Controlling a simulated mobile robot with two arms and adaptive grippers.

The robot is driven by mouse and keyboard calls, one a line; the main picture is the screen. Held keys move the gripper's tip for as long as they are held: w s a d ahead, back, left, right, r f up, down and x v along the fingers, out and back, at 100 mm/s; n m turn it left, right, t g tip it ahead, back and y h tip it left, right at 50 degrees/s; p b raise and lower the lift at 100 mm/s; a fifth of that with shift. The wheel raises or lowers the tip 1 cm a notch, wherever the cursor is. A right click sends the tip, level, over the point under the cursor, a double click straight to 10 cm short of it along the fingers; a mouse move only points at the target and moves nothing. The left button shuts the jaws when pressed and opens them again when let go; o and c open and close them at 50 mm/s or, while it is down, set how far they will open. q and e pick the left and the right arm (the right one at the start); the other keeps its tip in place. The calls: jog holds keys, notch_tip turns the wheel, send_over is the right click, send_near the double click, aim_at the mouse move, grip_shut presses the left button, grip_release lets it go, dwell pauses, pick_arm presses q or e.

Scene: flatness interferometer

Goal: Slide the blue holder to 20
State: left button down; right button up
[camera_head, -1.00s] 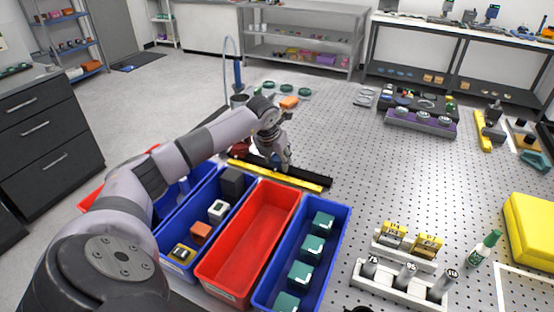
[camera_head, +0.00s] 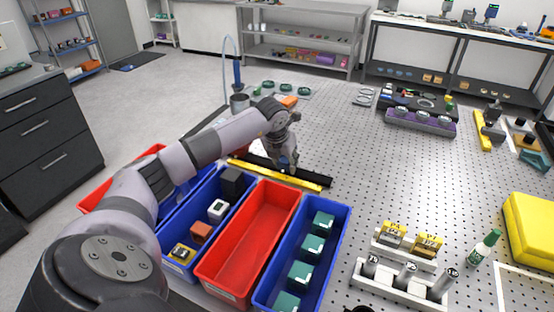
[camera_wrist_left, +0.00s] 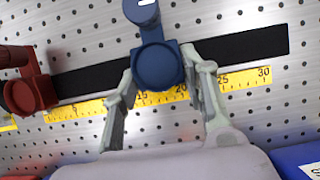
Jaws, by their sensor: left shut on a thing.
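The blue holder (camera_wrist_left: 158,68) sits on the black rail (camera_wrist_left: 250,45) in the left wrist view. My left gripper (camera_wrist_left: 163,85) is shut on it, one finger on each side. The yellow scale (camera_wrist_left: 232,80) runs along the rail with numbers up to 30. The blue holder stands beside the stretch between 15 and 20. A red holder (camera_wrist_left: 30,92) is on the rail at the left, apart from the blue one. In the head view my left gripper (camera_head: 287,165) is over the rail and hides most of the blue holder. My right gripper is not in view.
Blue and red bins, including an empty red one (camera_head: 232,280), stand in front of the rail.

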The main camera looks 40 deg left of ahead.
pick_arm(q)
jog(key=shift+w+d, duration=0.15)
jog(key=shift+d, duration=0.35)
jog(key=shift+w+d, duration=0.15)
jog(key=shift+d, duration=0.35)
jog(key=c, duration=1)
grip_release()
jog(key=shift+a, duration=0.1)
jog(key=shift+o, duration=0.2)
jog(key=shift+s+r, duration=0.15)
jog(key=shift+r, duration=0.35)
jog(key=v, duration=1.1)
jog(key=shift+f, duration=0.1)
